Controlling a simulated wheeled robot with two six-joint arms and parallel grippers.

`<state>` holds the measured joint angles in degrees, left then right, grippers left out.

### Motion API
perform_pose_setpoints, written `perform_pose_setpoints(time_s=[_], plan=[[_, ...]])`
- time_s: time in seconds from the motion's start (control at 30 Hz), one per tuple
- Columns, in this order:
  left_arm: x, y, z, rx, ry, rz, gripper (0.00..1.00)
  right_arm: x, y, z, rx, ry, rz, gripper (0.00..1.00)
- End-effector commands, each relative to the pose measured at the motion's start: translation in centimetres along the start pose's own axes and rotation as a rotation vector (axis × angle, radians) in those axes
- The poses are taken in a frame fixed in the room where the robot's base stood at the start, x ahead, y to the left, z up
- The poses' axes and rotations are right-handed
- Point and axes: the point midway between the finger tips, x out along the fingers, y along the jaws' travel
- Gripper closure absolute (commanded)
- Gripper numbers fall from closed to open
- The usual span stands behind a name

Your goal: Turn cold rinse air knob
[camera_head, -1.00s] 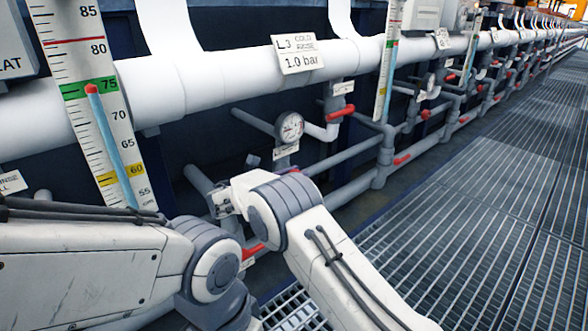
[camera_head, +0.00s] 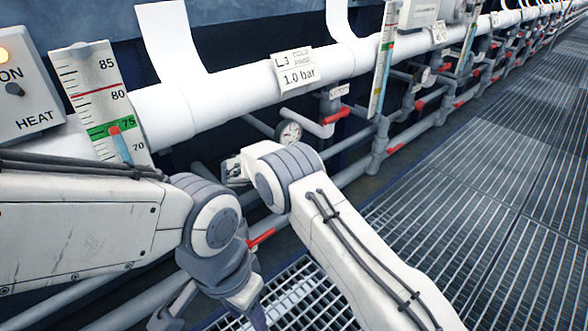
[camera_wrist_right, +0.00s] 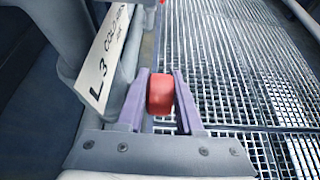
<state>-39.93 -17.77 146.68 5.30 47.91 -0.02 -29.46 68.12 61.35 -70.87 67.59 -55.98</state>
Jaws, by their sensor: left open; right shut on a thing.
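In the right wrist view a red knob (camera_wrist_right: 160,94) sits between the two purple fingers of my right gripper (camera_wrist_right: 160,92), which is shut on it. A white tag (camera_wrist_right: 104,62) reading "L3 COLD" and a smaller unclear word is just left of it. In the head view my right gripper (camera_head: 236,170) reaches the pipework below the "L3 COLD RINSE 1.0 bar" sign (camera_head: 294,72); the knob is hidden there. My left gripper (camera_head: 213,308) points down at the bottom left, open and empty, partly cut off by the frame edge.
A round gauge (camera_head: 289,133) is just behind my right wrist. Red handles stick out at the upper pipe (camera_head: 335,116) and low by my arms (camera_head: 261,238). A HEAT panel (camera_head: 24,92) and a level scale (camera_head: 98,92) stand at left. Grating floor (camera_head: 480,200) is clear at right.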

Motion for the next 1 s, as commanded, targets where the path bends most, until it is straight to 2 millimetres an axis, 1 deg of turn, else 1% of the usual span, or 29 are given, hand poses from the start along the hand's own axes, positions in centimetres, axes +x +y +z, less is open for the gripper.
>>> perform_pose_setpoints(time_s=[0.03, 0.17, 0.2, 0.27, 0.3, 0.57, 0.67, 0.77, 1.0], plan=[[0.1, 0.0, 0.0, 0.0, 0.0, 0.0, 0.53, -0.1, -0.3, -0.3, -0.004, 0.003, -0.009, 1.0], [0.1, 0.0, 0.0, 0.0, 0.0, 0.0, 0.53, -0.1, -0.3, -0.4, -0.004, 0.002, -0.009, 1.0], [0.1, 0.0, 0.0, 0.0, 0.0, 0.0, 0.53, -0.1, -0.3, -0.4, -0.004, 0.002, -0.009, 0.61], [0.1, 0.0, 0.0, 0.0, 0.0, 0.0, 0.53, -0.1, -0.2, -0.4, -0.004, 0.002, -0.008, 0.38], [0.1, 0.0, 0.0, 0.0, 0.0, 0.0, 0.53, -0.1, -0.2, -0.3, -0.004, 0.002, -0.007, 0.35], [0.1, 0.0, 0.0, 0.0, 0.0, 0.0, 0.53, -0.1, -0.1, -0.2, -0.001, 0.001, -0.003, 0.35], [-0.2, 0.0, 0.0, 0.0, 0.0, 0.0, 0.53, -0.6, 0.0, -0.1, -0.001, 0.0, -0.001, 0.35], [-0.9, 0.1, -0.1, 0.0, 0.0, 0.0, 0.53, -2.0, 0.0, 0.1, -0.002, 0.0, 0.0, 0.35], [-2.9, 0.2, -0.1, 0.0, 0.0, 0.0, 0.53, -6.8, 0.0, 0.1, -0.003, 0.001, 0.0, 0.35]])
